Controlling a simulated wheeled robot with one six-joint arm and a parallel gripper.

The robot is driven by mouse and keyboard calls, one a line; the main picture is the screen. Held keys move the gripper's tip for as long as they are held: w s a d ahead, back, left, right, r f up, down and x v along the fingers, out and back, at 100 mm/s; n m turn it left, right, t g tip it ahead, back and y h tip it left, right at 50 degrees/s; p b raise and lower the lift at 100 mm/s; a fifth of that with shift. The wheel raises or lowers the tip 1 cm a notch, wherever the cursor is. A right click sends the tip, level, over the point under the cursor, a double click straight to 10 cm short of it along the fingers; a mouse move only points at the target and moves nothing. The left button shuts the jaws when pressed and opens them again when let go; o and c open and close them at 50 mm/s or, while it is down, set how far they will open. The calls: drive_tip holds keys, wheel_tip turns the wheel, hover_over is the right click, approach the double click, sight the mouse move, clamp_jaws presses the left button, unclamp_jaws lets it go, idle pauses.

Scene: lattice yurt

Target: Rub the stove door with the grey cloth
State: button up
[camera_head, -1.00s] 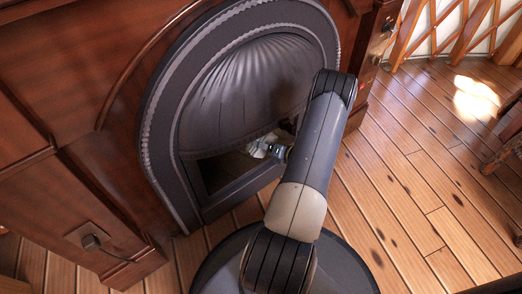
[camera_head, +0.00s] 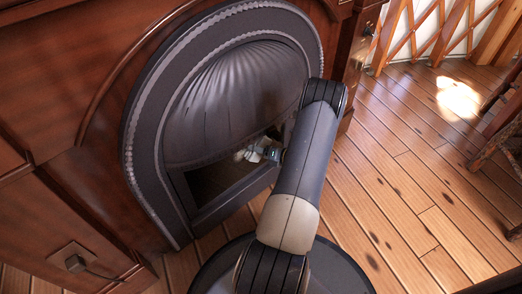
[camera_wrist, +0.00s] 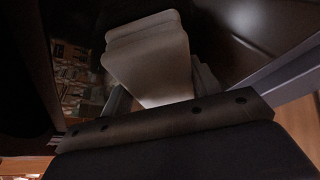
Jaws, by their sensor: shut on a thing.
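The stove is a dark arched front with a ribbed, shell-like hood. The stove door (camera_head: 212,180) is the dark pane low under that hood. My gripper (camera_head: 268,153) is in front of the pane's right part, largely hidden behind my arm. It is shut on the grey cloth (camera_head: 251,153), a small pale bundle at the pane. In the wrist view the cloth (camera_wrist: 148,58) shows as pale folded layers beyond the dark bar of my gripper, close to a dark, glossy surface. I cannot tell whether the cloth touches the door.
A red-brown wooden surround (camera_head: 70,100) frames the stove. A socket with a plug and cord (camera_head: 76,262) is at its lower left. Plank floor (camera_head: 410,200) lies open to the right. Dark wooden furniture legs (camera_head: 500,140) stand at the right edge, with lattice wall (camera_head: 440,30) behind.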

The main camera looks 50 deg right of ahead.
sight(254, 155)
drive_tip(key=shift+w+a+r, duration=0.1)
drive_tip(key=shift+w+a, duration=0.05)
drive_tip(key=shift+a, duration=0.75)
drive_tip(key=shift+w+a, duration=0.15)
drive_tip(key=shift+a, duration=0.75)
drive_tip(key=shift+c, duration=0.4)
drive_tip(key=shift+w+a, duration=0.2)
drive_tip(key=shift+a, duration=3.15)
drive_tip(key=shift+s+d+b, duration=0.2)
drive_tip(key=shift+d+b, duration=0.1)
drive_tip(key=shift+d, duration=1.5)
drive_tip(key=shift+s+d+b, duration=0.15)
drive_tip(key=shift+d+b, duration=0.15)
drive_tip(key=shift+d, duration=1.5)
drive_tip(key=shift+s+d+b, duration=0.2)
drive_tip(key=shift+d+b, duration=0.1)
drive_tip(key=shift+d, duration=1.5)
drive_tip(key=shift+w, duration=0.15)
drive_tip(key=shift+w+a, duration=0.2)
drive_tip(key=shift+a, duration=1.95)
drive_tip(key=shift+a+p, duration=0.4)
drive_tip(key=shift+a, duration=2.85)
drive_tip(key=shift+d, duration=0.1)
